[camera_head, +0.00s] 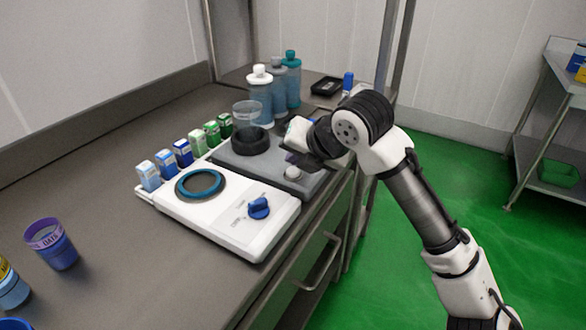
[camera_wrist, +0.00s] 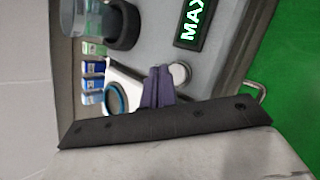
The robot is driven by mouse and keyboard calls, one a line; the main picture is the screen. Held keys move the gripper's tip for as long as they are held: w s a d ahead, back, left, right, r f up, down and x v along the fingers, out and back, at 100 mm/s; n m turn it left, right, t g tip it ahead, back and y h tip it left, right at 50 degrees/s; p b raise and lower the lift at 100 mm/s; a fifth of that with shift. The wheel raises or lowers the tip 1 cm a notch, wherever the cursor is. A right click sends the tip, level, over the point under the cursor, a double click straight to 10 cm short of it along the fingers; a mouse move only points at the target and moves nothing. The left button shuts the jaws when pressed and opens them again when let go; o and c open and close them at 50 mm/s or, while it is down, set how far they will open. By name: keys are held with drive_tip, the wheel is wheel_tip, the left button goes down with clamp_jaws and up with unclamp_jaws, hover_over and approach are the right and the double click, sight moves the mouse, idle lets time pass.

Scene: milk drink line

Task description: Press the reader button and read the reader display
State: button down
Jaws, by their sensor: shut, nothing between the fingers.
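The grey reader (camera_head: 232,157) stands on the steel counter with a black ring socket (camera_head: 250,141) on top. Its round white button (camera_head: 293,173) is near the front right corner; it also shows in the wrist view (camera_wrist: 180,73). The reader display (camera_wrist: 194,22) shows green letters "MAX", turned sideways, at the top of the wrist view; its far end is close to the picture edge. In the head view my arm hides the display. My gripper (camera_head: 290,158) is shut and empty, its purple fingers (camera_wrist: 158,84) beside the button. I cannot tell whether they touch it.
A white device (camera_head: 225,222) with a teal ring and blue knob (camera_head: 258,208) stands in front of the reader. Several small cartons (camera_head: 182,153) line the left side. Bottles (camera_head: 260,95) stand behind. A purple-rimmed cup (camera_head: 52,245) is at the left front.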

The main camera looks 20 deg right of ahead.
sight(296, 173)
drive_tip(key=shift+r+p, duration=1.7)
drive_tip(key=shift+r, duration=0.75)
drive_tip(key=shift+r, duration=0.1)
